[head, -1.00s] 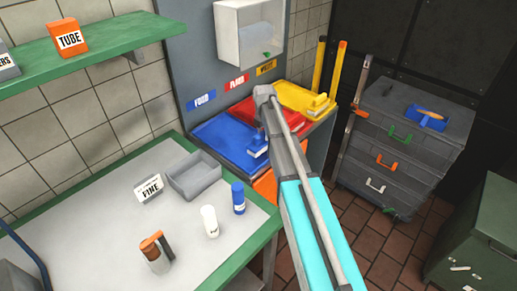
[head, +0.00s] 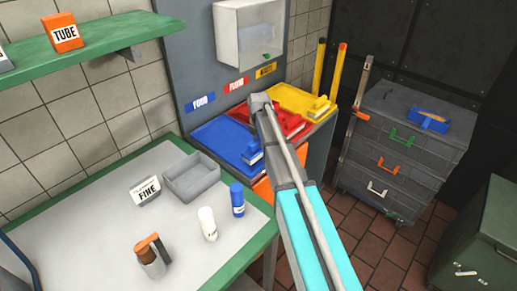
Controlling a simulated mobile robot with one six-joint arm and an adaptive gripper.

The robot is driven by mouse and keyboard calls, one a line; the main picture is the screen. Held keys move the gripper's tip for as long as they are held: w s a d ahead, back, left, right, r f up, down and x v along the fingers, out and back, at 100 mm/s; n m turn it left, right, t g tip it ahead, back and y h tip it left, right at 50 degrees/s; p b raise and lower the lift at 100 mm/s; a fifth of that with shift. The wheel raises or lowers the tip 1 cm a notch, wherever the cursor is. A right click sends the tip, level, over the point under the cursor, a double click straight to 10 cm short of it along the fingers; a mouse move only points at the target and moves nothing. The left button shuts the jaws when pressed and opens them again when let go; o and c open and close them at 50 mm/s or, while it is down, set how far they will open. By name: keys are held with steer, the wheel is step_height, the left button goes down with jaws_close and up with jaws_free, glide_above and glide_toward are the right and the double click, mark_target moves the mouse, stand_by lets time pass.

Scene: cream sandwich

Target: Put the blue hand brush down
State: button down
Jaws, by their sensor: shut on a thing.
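A blue hand brush (head: 252,152) shows at the front right of a blue tray (head: 218,138), close to the left side of my arm. I cannot tell whether it rests on the tray or is held. My arm reaches up from the lower right, its grey end over the boundary of the blue and red trays. The fingers of my gripper do not show; they are out of sight behind the arm.
A red tray (head: 270,108) with a red brush (head: 293,125) and a yellow tray (head: 290,96) with a yellow brush (head: 319,108) stand alongside. The worktop (head: 90,240) at left holds a grey bin (head: 192,180), bottles and a sign. The grey drawer cabinet (head: 400,145) stands at right.

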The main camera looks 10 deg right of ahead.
steer(key=shift+f+b, duration=0.65)
steer(key=shift+f, duration=0.35)
steer(key=shift+f, duration=0.15)
steer(key=shift+c, duration=2)
jaws_free()
steer(key=shift+r, duration=0.2)
step_height(320, 180, up, 12)
steer(key=p, duration=1.2)
steer(key=shift+s, duration=0.1)
